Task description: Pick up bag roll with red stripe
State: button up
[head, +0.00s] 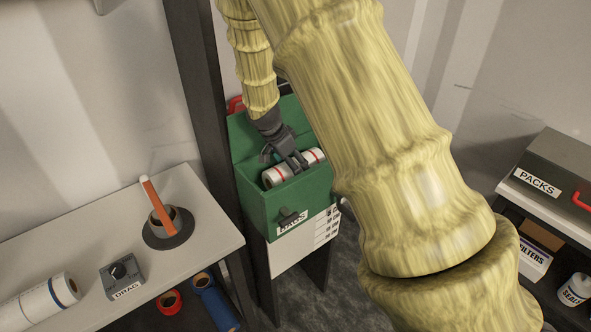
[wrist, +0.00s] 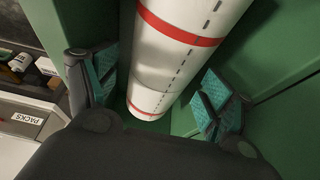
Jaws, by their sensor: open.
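The white bag roll with red stripes (head: 275,178) lies inside the open green box (head: 316,190). In the wrist view the roll (wrist: 172,62) shows red bands and a dashed line along its length. My gripper (head: 291,164) reaches down into the box over the middle of the roll and hides part of it. In the wrist view its two teal-padded fingers (wrist: 152,92) are spread, one on each side of the roll, with gaps visible. I cannot tell how deep the fingertips reach beside it.
The box walls stand close around my gripper. A white table (head: 85,235) at left holds a white roll with a blue stripe (head: 50,297), a DRAG dial box (head: 122,278) and an orange-handled stick (head: 155,198). A PACKS case (head: 555,175) stands at right.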

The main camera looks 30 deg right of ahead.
jog(key=shift+p+x, duration=1.3)
jog(key=shift+x, duration=1.2)
jog(key=shift+a+f, duration=0.1)
jog(key=shift+a, duration=0.1)
jog(key=shift+c, duration=0.2)
jog(key=shift+w, duration=0.1)
jog(key=c, duration=1)
